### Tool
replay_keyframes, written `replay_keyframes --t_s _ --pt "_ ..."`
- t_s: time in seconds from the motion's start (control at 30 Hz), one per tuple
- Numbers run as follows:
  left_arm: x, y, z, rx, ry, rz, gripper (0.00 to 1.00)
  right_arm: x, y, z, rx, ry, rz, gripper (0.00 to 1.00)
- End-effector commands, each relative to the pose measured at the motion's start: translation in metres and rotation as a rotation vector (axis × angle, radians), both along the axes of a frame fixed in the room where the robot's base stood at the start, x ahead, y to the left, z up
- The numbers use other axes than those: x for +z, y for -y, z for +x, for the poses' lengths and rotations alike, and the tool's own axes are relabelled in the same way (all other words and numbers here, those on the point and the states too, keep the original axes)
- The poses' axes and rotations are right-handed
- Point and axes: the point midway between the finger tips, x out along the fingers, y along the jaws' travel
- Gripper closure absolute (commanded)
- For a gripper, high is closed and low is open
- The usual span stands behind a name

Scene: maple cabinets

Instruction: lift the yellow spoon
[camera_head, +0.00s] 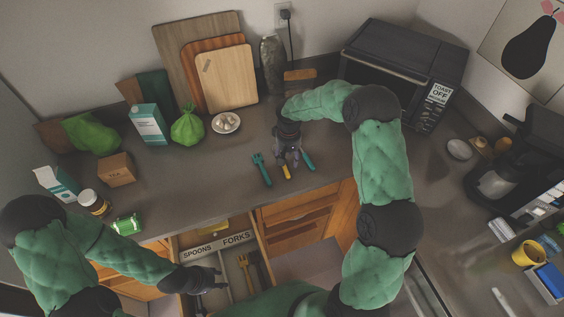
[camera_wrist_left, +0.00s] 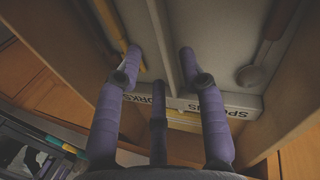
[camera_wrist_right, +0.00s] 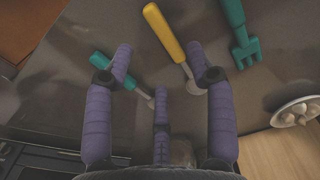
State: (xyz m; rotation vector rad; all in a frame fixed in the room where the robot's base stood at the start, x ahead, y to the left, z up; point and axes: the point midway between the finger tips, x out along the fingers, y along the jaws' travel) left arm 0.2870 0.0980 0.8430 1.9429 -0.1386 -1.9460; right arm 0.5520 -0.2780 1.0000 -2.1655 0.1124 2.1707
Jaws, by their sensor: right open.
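The yellow spoon (camera_head: 286,172) lies on the grey counter, its yellow handle toward the front edge. In the right wrist view its handle (camera_wrist_right: 163,31) points away from my right gripper and its metal end lies between the fingers. My right gripper (camera_head: 289,158) is open and empty, pointing down above the spoon's metal end. My left gripper (camera_head: 216,278) is over the open drawer (camera_head: 187,258); its fingers are apart with nothing between them in the left wrist view (camera_wrist_left: 158,50).
A teal fork (camera_head: 261,170) and another teal-handled utensil (camera_head: 307,160) flank the spoon closely. A garlic bowl (camera_head: 226,122), green bag (camera_head: 187,126) and cutting boards (camera_head: 228,78) stand at the back. A toaster oven (camera_head: 405,65) is right. The drawer has SPOONS and FORKS labels.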

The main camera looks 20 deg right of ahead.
Motion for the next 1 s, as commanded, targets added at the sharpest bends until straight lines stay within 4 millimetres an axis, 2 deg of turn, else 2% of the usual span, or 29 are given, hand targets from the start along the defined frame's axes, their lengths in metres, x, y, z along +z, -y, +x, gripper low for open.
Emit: replay_keyframes --t_s 0.17,0.5,0.77,0.8,1.0 --pt "0.0 0.0 0.0 0.0 0.0 0.0 0.6 -0.014 -0.001 0.002 0.001 0.001 0.0 0.44" --pt "0.0 0.0 0.0 0.0 0.0 0.0 0.6 -0.056 -0.003 0.007 0.0 0.001 0.0 0.44" --pt "0.0 0.0 0.0 0.0 0.0 0.0 0.6 -0.058 -0.003 0.007 0.0 0.003 0.0 0.44" --pt "0.0 0.0 0.0 0.0 0.0 0.0 0.6 -0.058 -0.003 0.007 0.0 0.002 0.001 0.47" --pt "0.0 0.0 0.0 0.0 0.0 0.0 0.6 -0.058 -0.003 0.007 0.0 0.002 0.001 1.0"
